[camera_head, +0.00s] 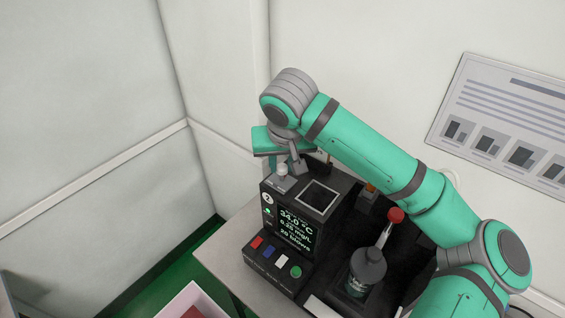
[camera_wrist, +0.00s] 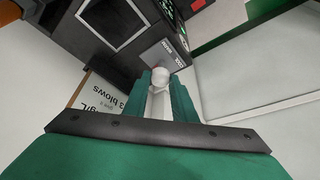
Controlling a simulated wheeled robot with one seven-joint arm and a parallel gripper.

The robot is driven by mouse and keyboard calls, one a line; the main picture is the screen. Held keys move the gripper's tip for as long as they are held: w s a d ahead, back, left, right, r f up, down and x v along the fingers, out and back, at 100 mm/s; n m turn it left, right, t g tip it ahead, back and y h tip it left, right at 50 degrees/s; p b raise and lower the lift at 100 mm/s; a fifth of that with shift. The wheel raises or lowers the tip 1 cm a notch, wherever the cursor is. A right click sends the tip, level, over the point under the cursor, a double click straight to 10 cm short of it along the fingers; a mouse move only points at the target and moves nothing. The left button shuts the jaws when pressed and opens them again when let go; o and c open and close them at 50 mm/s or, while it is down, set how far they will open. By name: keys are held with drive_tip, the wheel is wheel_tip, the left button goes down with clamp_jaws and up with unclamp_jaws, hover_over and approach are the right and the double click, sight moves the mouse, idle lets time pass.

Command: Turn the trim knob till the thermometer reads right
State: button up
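The thermometer is a black tabletop tester. Its screen (camera_head: 297,228) reads 34.0 °C in green, with 0.25 mg/L and 20 blows below. The trim knob (camera_head: 283,170) is a small pale knob on a grey plate at the tester's top left corner; it also shows in the wrist view (camera_wrist: 160,75). My gripper (camera_head: 296,165) hangs over that corner, close by the knob. In the wrist view its green fingers stand apart, with the knob in line with the gap at their tips. I cannot tell whether they touch it.
A square dark recess (camera_head: 318,196) lies right of the knob on the tester's top. Coloured buttons (camera_head: 270,252) line its front. A dark bottle (camera_head: 367,268) and a red-topped stick (camera_head: 395,216) stand to the right. Walls close in behind and left.

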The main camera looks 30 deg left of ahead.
drive_tip(key=shift+n, duration=0.3)
drive_tip(key=n, duration=0.2)
drive_tip(key=n+g+y, duration=0.1)
drive_tip(key=n+g, duration=0.1)
drive_tip(key=n, duration=0.1)
drive_tip(key=shift+w+d+n+y, duration=0.15)
drive_tip(key=shift+w+n+y, duration=0.15)
drive_tip(key=n+g, duration=0.1)
drive_tip(key=n, duration=0.2)
drive_tip(key=shift+n, duration=0.3)
drive_tip(key=n+g, duration=0.1)
drive_tip(key=n, duration=0.2)
drive_tip(key=shift+w+n+g, duration=0.2)
drive_tip(key=shift+n+g, duration=0.1)
drive_tip(key=shift+g, duration=0.1)
drive_tip(key=n+g, duration=0.1)
drive_tip(key=n, duration=0.4)
drive_tip(key=shift+w+g, duration=0.2)
drive_tip(key=shift+g, duration=0.2)
drive_tip(key=shift+n+h, duration=0.3)
drive_tip(key=shift+h, duration=0.1)
drive_tip(key=o, duration=1)
drive_tip(key=shift+o, duration=0.2)
